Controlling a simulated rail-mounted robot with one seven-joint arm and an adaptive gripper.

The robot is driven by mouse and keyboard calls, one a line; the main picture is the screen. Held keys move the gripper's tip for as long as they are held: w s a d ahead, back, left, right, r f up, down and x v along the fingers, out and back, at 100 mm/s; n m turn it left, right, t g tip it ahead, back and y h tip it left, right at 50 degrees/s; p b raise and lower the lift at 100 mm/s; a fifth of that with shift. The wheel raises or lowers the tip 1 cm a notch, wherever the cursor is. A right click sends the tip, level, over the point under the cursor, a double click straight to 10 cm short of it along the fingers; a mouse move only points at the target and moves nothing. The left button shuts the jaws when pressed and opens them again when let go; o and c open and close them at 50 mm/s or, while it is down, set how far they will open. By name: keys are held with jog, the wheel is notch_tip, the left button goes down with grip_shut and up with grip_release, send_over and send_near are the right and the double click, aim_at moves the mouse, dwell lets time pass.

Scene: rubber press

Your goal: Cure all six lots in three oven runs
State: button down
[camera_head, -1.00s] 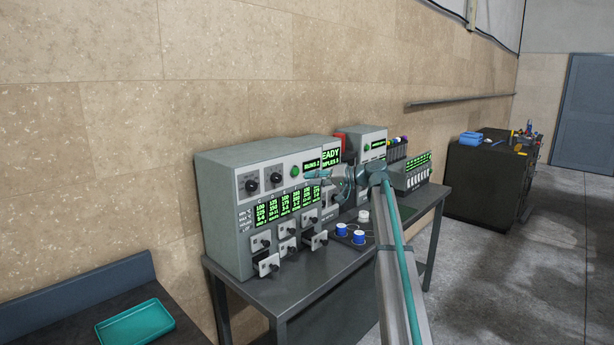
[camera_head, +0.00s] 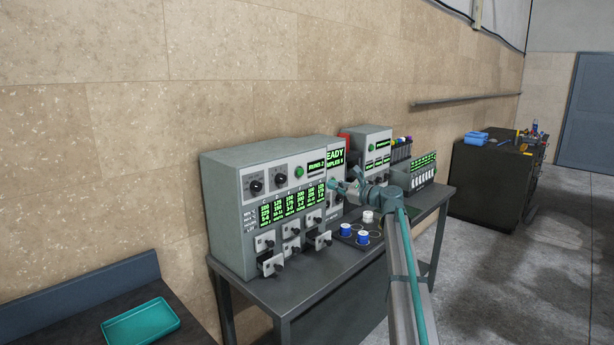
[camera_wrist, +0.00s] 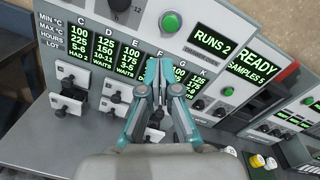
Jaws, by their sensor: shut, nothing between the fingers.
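The grey oven cabinet (camera_head: 228,220) stands on the table against the wall. Its display (camera_wrist: 212,39) reads RUNS 2, with a green button (camera_wrist: 171,21) at its left. The lot panel (camera_head: 296,204) lists lots in columns; in the wrist view column C reads HAD 2 and column D reads WAITS. Small drawers with dark knobs (camera_wrist: 69,101) sit below it; some stick out. My gripper (camera_wrist: 160,66) is shut and empty in front of the lot panel, hiding part of its columns. In the head view my gripper (camera_head: 338,186) is at the cabinet's right end.
A second unit with a READY display (camera_head: 334,156) stands at the right. A teal tray (camera_head: 140,322) lies on the bench at left. A dark cabinet (camera_head: 487,185) stands far right.

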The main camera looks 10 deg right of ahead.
aim_at(302, 173)
jog(key=m, duration=0.4)
jog(key=d+m, duration=0.1)
jog(key=shift+w+r+m, duration=0.25)
jog(key=shift+m, duration=0.15)
jog(key=shift+a, duration=0.1)
jog(key=p+x, duration=0.1)
jog(key=x, duration=0.3)
jog(key=p+x, duration=0.2)
jog(key=x, duration=0.2)
jog(key=p+x, duration=0.1)
jog(key=x, duration=0.4)
jog(key=shift+w+d+r+p, duration=0.15)
jog(key=shift+d+r+p, duration=0.1)
jog(key=shift+p, duration=0.15)
jog(key=shift+w+a+f, duration=0.15)
jog(key=shift+w+a, duration=0.15)
jog(key=shift+w, duration=0.1)
